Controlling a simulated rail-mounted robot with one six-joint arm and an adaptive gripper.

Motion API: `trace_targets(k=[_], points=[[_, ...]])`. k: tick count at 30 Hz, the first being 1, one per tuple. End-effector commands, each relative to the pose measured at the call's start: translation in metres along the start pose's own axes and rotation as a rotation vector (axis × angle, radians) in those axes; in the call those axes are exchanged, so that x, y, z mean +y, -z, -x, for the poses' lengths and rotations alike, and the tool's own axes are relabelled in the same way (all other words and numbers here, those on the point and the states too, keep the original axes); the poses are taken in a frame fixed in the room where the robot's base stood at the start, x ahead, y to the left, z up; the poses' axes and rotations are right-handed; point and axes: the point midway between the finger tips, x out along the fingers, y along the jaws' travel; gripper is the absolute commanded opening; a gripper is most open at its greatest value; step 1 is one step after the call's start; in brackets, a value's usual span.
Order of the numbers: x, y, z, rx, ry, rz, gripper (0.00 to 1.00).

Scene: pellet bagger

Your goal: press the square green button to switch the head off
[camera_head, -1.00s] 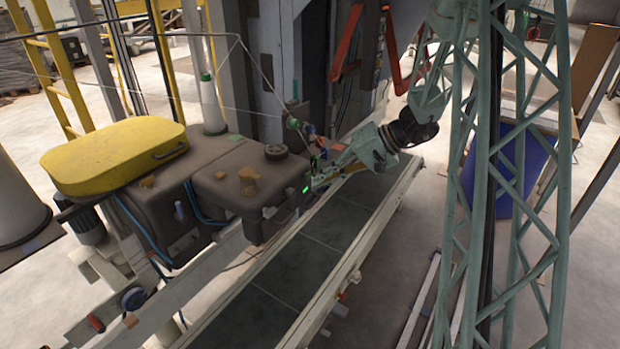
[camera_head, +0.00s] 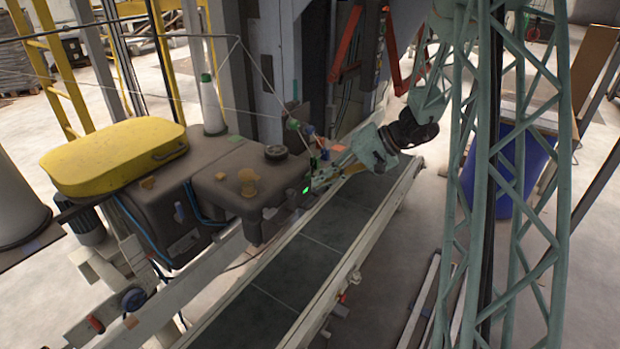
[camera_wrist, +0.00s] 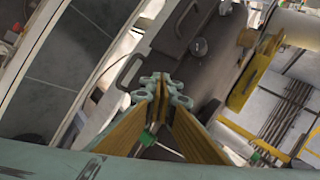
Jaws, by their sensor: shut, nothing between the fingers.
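A small bright green patch (camera_head: 306,190), which looks like the green button, shows on the near right side of the dark brown machine head (camera_head: 240,180). Its square shape is too small to make out. My gripper (camera_head: 316,184) reaches in from the right, with its fingertips just right of the green patch. I cannot tell whether they touch it. In the wrist view my gripper's fingers (camera_wrist: 160,88) are closed together at the tips with nothing between them, in front of the dark housing. The button cannot be made out there and may be hidden behind the fingertips.
A conveyor (camera_head: 310,245) with pale rails runs below the head. A yellow cover (camera_head: 115,155) lies on the machine at left. Thin rods and small coloured knobs (camera_head: 308,130) stand close above my fingers. A white cone (camera_head: 211,105) with a green top stands behind.

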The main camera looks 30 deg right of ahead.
Motion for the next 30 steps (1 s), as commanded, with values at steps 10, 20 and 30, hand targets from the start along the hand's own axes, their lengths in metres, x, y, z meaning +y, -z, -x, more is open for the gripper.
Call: trace_targets(k=[10,20,30], points=[[-0.0001,0.0002,-0.0005,0.0,0.0,0.0,0.0],[-0.0024,0.0029,-0.0051,0.0,0.0,0.002,0.0],[-0.0047,0.0045,-0.0065,0.0,0.0,0.0,0.0]])
